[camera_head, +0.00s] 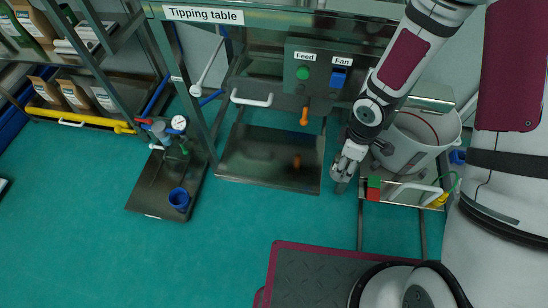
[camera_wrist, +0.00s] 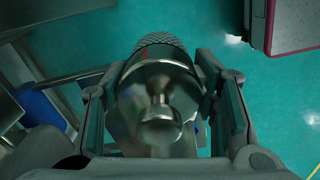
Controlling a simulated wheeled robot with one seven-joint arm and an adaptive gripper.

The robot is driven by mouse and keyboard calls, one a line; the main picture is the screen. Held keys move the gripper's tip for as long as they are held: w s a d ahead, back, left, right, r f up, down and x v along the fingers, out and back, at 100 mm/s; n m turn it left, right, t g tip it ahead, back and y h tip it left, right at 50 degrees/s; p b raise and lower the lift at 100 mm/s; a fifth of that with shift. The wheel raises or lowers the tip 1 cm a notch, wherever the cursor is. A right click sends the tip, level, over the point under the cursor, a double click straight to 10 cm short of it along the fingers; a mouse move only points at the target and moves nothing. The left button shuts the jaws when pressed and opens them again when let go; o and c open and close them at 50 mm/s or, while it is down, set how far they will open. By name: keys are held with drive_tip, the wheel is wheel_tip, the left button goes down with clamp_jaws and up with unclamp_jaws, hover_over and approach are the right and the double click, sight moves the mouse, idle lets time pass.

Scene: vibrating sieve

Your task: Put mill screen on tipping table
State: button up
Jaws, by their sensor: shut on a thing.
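My gripper (camera_head: 344,168) hangs low at the end of my arm, left of the red and green switch box. In the wrist view my gripper (camera_wrist: 158,85) is shut on a shiny round metal piece with a knob facing me and a mesh-like far end. I take this to be the mill screen (camera_wrist: 163,78). In the head view the held piece is small and hard to make out. The tipping table (camera_head: 300,22) is the metal frame with the "Tipping table" label at the top, above and left of my gripper. Its top is mostly out of view.
Below the tipping table are a Feed and Fan control box (camera_head: 318,85) and a low metal tray (camera_head: 265,160). A large white bucket (camera_head: 412,145) stands right of my gripper. A blue cup (camera_head: 179,198) is on a floor plate at left. The green floor in front is clear.

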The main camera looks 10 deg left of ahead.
drive_tip(key=f+n+b, duration=0.1)
drive_tip(key=a+f+n+b, duration=0.1)
drive_tip(key=f+n+b, duration=0.2)
drive_tip(key=f, duration=0.1)
drive_tip(key=shift+s+a, duration=0.2)
drive_tip(key=shift+a, duration=0.1)
drive_tip(key=shift+n, duration=0.3)
drive_tip(key=shift+w+a+f+b, duration=0.8)
drive_tip(key=shift+w+a, duration=0.2)
drive_tip(key=shift+a, duration=1.45)
drive_tip(key=shift+w+a+f+b, duration=0.65)
drive_tip(key=shift+w+a+f, duration=0.3)
drive_tip(key=shift+a, duration=1.55)
drive_tip(key=shift+w+a+f+b, duration=0.75)
drive_tip(key=shift+w+a, duration=0.3)
drive_tip(key=shift+a, duration=1.4)
drive_tip(key=shift+f, duration=0.1)
drive_tip(key=o, duration=1.5)
drive_tip(key=shift+c, duration=0.2)
wheel_tip(320, 180, up, 12)
drive_tip(key=p, duration=0.4)
drive_tip(key=shift+r+p, duration=0.2)
drive_tip(key=shift+p, duration=0.2)
